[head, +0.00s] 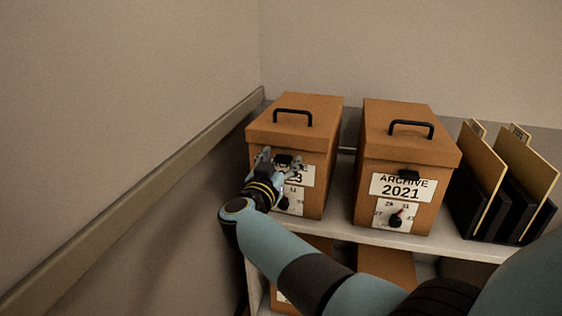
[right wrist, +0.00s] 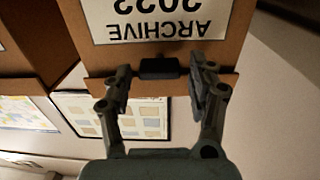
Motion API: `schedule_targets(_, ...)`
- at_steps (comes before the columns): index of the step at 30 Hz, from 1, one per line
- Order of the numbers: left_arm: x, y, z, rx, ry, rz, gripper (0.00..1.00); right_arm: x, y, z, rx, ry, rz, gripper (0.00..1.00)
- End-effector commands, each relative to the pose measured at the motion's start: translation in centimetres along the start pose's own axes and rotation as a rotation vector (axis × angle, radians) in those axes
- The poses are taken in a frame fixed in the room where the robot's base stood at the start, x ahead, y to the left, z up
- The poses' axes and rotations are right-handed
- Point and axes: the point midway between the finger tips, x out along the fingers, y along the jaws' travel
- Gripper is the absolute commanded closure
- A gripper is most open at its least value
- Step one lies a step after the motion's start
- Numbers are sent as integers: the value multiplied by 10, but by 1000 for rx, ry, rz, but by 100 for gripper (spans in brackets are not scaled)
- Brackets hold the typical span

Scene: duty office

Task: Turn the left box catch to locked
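The left archive box (head: 325,160) is brown with a black top handle and stands on a shelf. Its small black catch (head: 284,159) sits on the front at the lid's edge, above a white label. My right gripper (head: 281,161) is in front of this box and partly covers the label and the dial. In the right wrist view the box front appears upside down, and the black catch (right wrist: 159,68) lies between the two open fingers (right wrist: 162,78), with a gap on each side. I cannot tell the catch's locked or unlocked setting. My left gripper is not in view.
A second brown box (head: 440,180), labelled ARCHIVE 2021, stands to the right with its own catch (head: 409,174) and dial (head: 396,219). Black file holders with folders (head: 487,200) are farther right. A wall with a rail (head: 150,180) runs along the left.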

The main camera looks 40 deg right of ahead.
Motion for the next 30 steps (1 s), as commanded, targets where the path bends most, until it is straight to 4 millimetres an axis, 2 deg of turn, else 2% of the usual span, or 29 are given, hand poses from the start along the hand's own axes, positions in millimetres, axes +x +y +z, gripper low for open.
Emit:
schedule_targets(1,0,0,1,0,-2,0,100,0,0,0,0,0,0,51)
schedule_targets(9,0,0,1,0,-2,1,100,0,0,0,0,0,0,86)
schedule_targets(11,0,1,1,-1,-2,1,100,0,0,0,0,0,0,92)
schedule_targets(20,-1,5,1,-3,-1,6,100,0,0,0,41,-1,0,92)
schedule_targets(30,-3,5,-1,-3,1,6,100,0,1,1,269,-1,0,92)
